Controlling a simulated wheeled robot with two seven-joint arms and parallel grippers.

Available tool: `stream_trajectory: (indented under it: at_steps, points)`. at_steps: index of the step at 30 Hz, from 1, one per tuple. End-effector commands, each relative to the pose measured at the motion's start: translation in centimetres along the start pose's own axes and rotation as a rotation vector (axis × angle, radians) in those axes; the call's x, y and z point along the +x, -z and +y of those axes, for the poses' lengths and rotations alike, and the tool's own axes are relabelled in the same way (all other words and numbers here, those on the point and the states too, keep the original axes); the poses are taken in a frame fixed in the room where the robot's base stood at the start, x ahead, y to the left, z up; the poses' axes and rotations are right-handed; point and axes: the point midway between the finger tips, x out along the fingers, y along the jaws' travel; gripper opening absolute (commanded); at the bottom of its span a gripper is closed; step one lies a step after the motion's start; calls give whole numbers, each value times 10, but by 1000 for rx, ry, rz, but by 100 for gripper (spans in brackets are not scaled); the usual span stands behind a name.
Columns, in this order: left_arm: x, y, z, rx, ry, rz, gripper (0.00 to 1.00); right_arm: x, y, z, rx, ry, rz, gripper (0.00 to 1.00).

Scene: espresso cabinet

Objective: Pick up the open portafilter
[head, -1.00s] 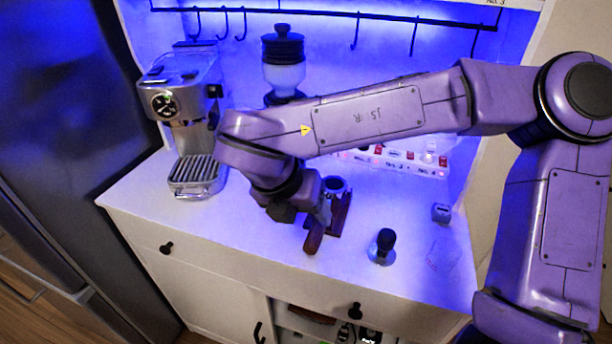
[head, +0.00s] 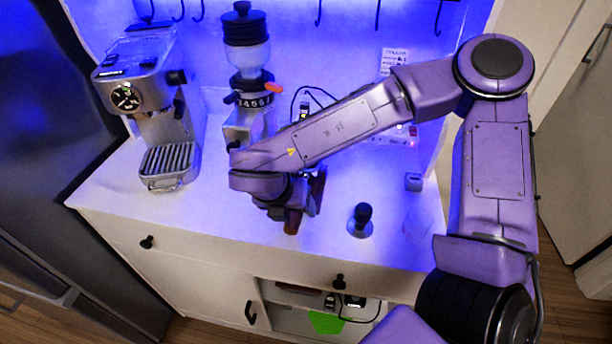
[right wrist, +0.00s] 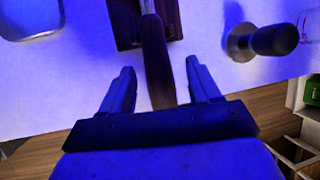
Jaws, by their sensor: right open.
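The portafilter's brown handle (right wrist: 158,65) runs between the two fingers of my right gripper (right wrist: 161,70) in the right wrist view. The fingers are spread, with a gap on each side of the handle. The portafilter's front end rests at a dark wooden stand (right wrist: 124,22); its basket is out of frame there. In the head view my right gripper (head: 300,200) covers most of the portafilter. Only the handle end (head: 292,222) and part of the stand (head: 318,188) show. My left gripper is in neither view.
A tamper (head: 362,218) stands right of the portafilter and also shows in the right wrist view (right wrist: 262,40). The espresso machine (head: 150,100) is at the left, the grinder (head: 247,90) behind. A small grey block (head: 413,181) lies at the right. The counter's front strip is clear.

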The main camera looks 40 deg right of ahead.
Motion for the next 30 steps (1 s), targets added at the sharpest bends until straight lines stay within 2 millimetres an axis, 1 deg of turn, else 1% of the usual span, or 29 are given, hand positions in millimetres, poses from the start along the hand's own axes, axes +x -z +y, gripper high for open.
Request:
stream_trajectory:
  at_steps: [1, 2, 3, 5, 6, 7, 8, 16, 20, 23, 24, 26, 29, 30]
  points:
    - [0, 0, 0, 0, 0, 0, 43, 0, 0, 0, 0, 0, 0, 62]
    - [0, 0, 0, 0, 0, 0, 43, 0, 0, 0, 0, 0, 0, 59]
    - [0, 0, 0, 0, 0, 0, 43, 0, 0, 0, 0, 0, 0, 46]
    - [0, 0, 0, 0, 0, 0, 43, 0, 0, 0, 0, 0, 0, 26]
    - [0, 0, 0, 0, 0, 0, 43, 0, 0, 0, 0, 0, 0, 13]
    - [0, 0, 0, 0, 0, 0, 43, 0, 0, 0, 0, 0, 0, 4]
    - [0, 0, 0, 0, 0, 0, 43, 0, 0, 0, 0, 0, 0, 0]
    - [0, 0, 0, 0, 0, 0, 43, -1, -1, 0, 0, -1, -1, 0]
    - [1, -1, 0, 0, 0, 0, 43, -9, -4, -1, 1, -3, -4, 0]
    - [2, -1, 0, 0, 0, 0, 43, -23, -11, -4, 4, -5, -5, 0]
    - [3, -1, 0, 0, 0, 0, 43, -32, -13, -6, 4, -6, -5, 0]
    - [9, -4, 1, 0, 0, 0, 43, -45, -6, -4, 1, -6, -7, 0]
    - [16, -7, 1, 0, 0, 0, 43, -77, 4, -5, 1, -7, -9, 0]
    - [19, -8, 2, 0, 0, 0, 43, -91, 8, -5, 1, -7, -9, 0]
